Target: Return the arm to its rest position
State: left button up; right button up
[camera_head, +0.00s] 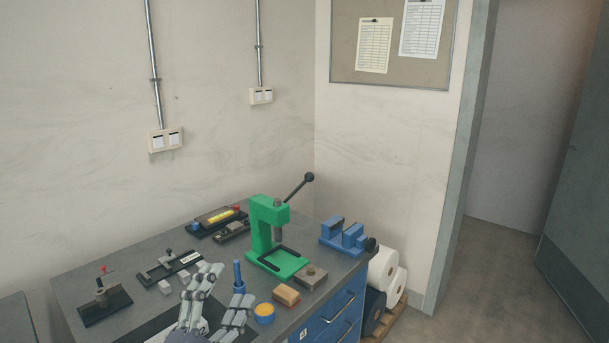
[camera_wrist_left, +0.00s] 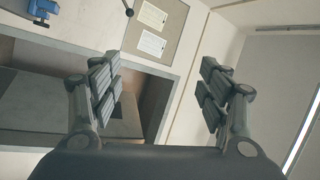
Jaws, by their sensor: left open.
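My left gripper (camera_head: 217,300) shows at the bottom of the head view, in front of the workbench (camera_head: 225,205) and over its near edge as seen in the picture. Its grey segmented fingers are spread apart. In the left wrist view the left gripper (camera_wrist_left: 160,95) has its two fingers wide apart with nothing between them. Beyond them are a wall, a notice board (camera_wrist_left: 172,12) and a doorway area. My right gripper is in neither view.
On the bench stand a green press (camera_head: 265,235), a blue vise (camera_head: 342,236), a yellow-topped round container (camera_head: 264,314), a brown block (camera_head: 286,295) and a black-based fixture (camera_head: 105,303). White rolls (camera_head: 383,268) stand right of the bench. Open floor (camera_head: 480,290) lies before the doorway.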

pick_arm(q)
jog(key=s+a+f+n+g+y, duration=0.35)
jog(key=f+n, duration=0.25)
jog(key=f, duration=0.2)
jog(key=s+a+f+n+g+y, duration=0.3)
jog(key=a+f+n+y, duration=0.15)
jog(key=f, duration=0.45)
jog(key=s+d+f+n+g+h, duration=0.1)
jog(key=s+f+n+g, duration=0.1)
jog(key=s+f+g, duration=0.6)
jog(key=s+f+n+g+h, duration=0.1)
jog(key=s+f+n+g, duration=0.3)
jog(key=s, duration=0.9)
jog(key=s+f+m, duration=0.2)
jog(key=s+f, duration=0.1)
jog(key=f, duration=2.7)
jog(key=s+a+f+g, duration=0.1)
jog(key=s+a+f, duration=0.1)
jog(key=s+f, duration=1.2)
jog(key=shift+s+a, duration=0.2)
jog(key=shift+s, duration=0.85)
